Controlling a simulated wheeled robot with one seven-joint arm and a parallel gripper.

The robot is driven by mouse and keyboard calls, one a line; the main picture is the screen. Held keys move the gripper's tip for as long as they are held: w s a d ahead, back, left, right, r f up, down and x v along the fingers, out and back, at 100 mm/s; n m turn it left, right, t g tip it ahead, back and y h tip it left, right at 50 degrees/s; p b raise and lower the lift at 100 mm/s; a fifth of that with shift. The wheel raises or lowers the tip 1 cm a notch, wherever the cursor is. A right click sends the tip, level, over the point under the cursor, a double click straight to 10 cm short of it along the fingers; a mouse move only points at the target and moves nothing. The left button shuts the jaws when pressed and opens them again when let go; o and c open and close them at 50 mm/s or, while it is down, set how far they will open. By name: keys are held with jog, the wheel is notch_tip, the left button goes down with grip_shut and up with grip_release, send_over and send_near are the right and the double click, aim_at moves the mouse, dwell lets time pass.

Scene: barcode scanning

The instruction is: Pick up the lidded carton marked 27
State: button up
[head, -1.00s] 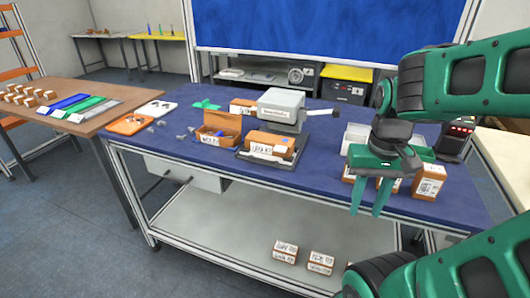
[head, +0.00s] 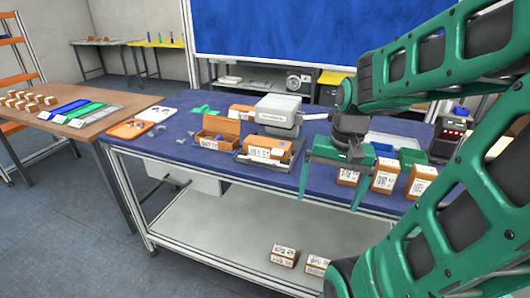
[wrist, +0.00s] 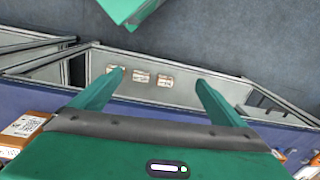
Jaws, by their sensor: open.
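Three brown cartons with white printed labels stand in a row at the right of the blue bench: a left one (head: 347,177), a middle one (head: 386,179) and a right one (head: 420,182). I cannot read which carton is marked 27. Another labelled carton (head: 266,148) sits at the grey machine, and an open-lidded one (head: 213,141) stands left of it.
The grey machine (head: 278,112) stands mid-bench; a green box (head: 411,157) and a dark device (head: 449,135) are behind the row. Small cartons (head: 284,254) lie on the lower shelf (head: 215,220). The bench front (head: 250,174) left of my gripper is clear.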

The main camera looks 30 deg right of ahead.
aim_at(281, 147)
jog(key=w+d+f+m+t+y, duration=0.1)
jog(key=w+m, duration=0.2)
jog(key=w, duration=0.1)
jog(key=w+d+f+m+t+y, duration=0.1)
jog(key=w+d+m+y, duration=0.1)
jog(key=w, duration=0.3)
jog(key=w+d+f+m+t+y, duration=0.1)
jog(key=w+m+t, duration=0.1)
jog(key=w+m, duration=0.2)
jog(key=shift+w+d+f+m, duration=0.2)
jog(key=shift+w+m, duration=0.2)
jog(key=shift+w, duration=0.25)
jog(key=w+d+m+t, duration=0.1)
jog(key=w+d+r+m+t+y, duration=0.1)
jog(key=m, duration=0.1)
jog(key=w+d+m+y, duration=0.1)
jog(key=shift+w+d+r+m+t, duration=0.2)
jog(key=shift+w+r+m+t, duration=0.1)
jog(key=shift+t, duration=0.1)
jog(key=w+d+r+m+t+y, duration=0.1)
jog(key=d+r+m+t+y, duration=0.15)
jog(key=d+m, duration=0.2)
jog(key=shift+t+h, duration=0.45)
jog(key=x, duration=0.7)
jog(key=r+x, duration=0.1)
jog(key=x, duration=0.2)
jog(key=shift+w+a+f, duration=0.1)
jog(key=shift+w+f, duration=0.1)
jog(key=shift+w, duration=0.35)
